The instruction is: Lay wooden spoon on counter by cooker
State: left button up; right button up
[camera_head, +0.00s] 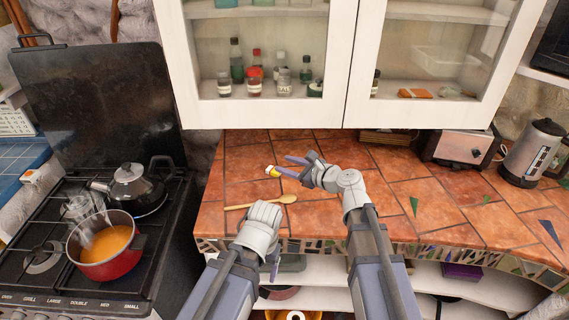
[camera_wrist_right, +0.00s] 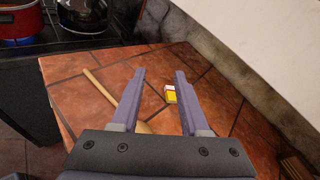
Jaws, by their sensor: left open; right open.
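The wooden spoon (camera_head: 285,198) lies flat on the tiled counter (camera_head: 330,147), its handle toward the cooker (camera_head: 40,225) on the left. In the right wrist view its handle (camera_wrist_right: 101,87) runs up to the left, and its bowl is partly hidden by the gripper. My right gripper (camera_head: 283,165) is open above the counter, beyond the spoon.
A red pot (camera_head: 105,262) with orange contents and a kettle (camera_head: 135,187) stand on the cooker. A toaster (camera_head: 460,147) and a silver appliance (camera_head: 533,152) stand at the right. A glazed wall cabinet (camera_head: 340,65) hangs above. The counter's right-middle is mostly clear.

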jog(key=p+v, duration=0.3)
jog(key=v, duration=0.8)
jog(key=s+a+f+n+g+h, duration=0.3)
jog(key=s+a+f+n+g, duration=0.4)
jog(key=f+n, duration=0.4)
jog(key=s+d+f+n+g+h, duration=0.1)
jog(key=s+n+h, duration=0.3)
jog(key=n, duration=0.4)
jog(key=s+d+f+n+g+h, duration=0.2)
jog(key=s+f+n+h, duration=0.2)
jog(key=n, duration=0.4)
jog(key=shift+s+d+g+h, duration=0.3)
jog(key=shift+s+d+h, duration=0.15)
jog(key=shift+s, duration=0.9)
